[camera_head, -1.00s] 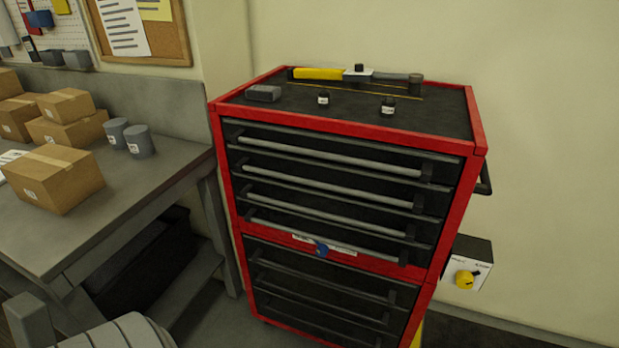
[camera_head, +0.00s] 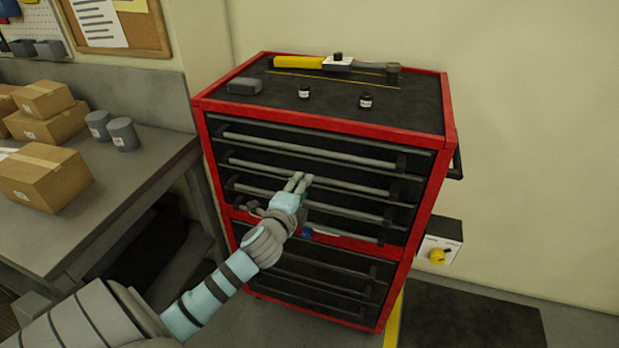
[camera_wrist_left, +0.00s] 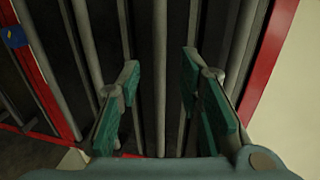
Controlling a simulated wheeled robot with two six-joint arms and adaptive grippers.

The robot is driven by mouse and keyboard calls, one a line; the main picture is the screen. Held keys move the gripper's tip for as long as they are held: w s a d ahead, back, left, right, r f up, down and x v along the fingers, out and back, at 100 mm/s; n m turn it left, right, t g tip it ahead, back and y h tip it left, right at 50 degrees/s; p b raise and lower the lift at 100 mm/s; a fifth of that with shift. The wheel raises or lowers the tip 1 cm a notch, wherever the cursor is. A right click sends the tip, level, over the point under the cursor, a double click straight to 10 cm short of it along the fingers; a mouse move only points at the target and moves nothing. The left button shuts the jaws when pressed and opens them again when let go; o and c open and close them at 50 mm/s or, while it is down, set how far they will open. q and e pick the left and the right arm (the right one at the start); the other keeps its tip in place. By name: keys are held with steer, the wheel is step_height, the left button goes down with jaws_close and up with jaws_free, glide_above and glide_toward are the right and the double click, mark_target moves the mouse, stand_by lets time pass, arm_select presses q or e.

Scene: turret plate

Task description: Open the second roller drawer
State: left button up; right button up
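The red and black roller cabinet (camera_head: 447,128) stands in the middle of the head view, its drawers all looking shut. The second drawer's grey handle bar (camera_head: 345,184) runs across its front, below the top drawer's handle (camera_head: 300,147). My left gripper (camera_head: 300,182) is in front of the second handle. In the left wrist view my left gripper (camera_wrist_left: 160,95) is open, with one finger on each side of a handle bar (camera_wrist_left: 160,60), which appears to be the second drawer's. Neither finger touches it; the depth between them is hard to tell. My right gripper is out of view.
A workbench (camera_head: 135,175) with cardboard boxes stands at the left. A wall box with a yellow knob (camera_head: 437,256) is at the right. A dark mat (camera_head: 470,320) covers floor there.

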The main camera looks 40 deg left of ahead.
arm_select(q)
steer(key=x, duration=0.6)
steer(key=shift+w+f, duration=0.15)
steer(key=shift+w, duration=0.05)
jaws_close()
